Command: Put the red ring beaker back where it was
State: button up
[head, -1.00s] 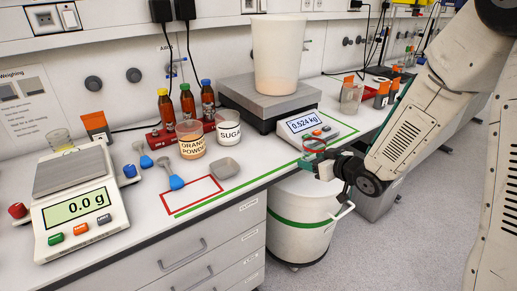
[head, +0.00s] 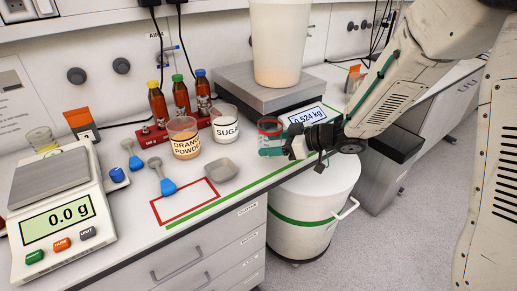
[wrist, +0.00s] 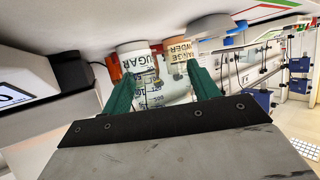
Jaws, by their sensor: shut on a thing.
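The red ring beaker (head: 269,125) is clear with a red band at its top. My gripper (head: 272,145) is shut on it, with teal fingers on its sides, near the bench's front edge and right of the sugar tub. In the wrist view the clear beaker (wrist: 165,96) with printed markings shows between the two green fingers. The fingers hide part of it in the head view, and I cannot tell whether its base touches the bench. A red outlined rectangle (head: 157,212) lies on the bench to the left, empty inside except near a grey dish.
The sugar tub (head: 225,128), orange powder tub (head: 186,146) and grey dish (head: 221,170) stand left of my gripper. Behind it is a large scale (head: 298,98) bearing a big container (head: 278,45). Bottles in a red rack (head: 153,137) and a balance (head: 57,215) are farther left.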

aim_at(260, 158)
jog(key=w+a, duration=0.3)
jog(key=a, duration=0.1)
jog(key=shift+a+f, duration=0.1)
jog(key=shift+f, duration=1.9)
jog(key=shift+f, duration=0.15)
jog(key=o, duration=1.1)
jog(key=shift+s+d+r, duration=0.1)
jog(key=shift+d+r, duration=0.2)
jog(key=v, duration=1.1)
jog(key=shift+d+r, duration=0.1)
jog(key=shift+d, duration=0.1)
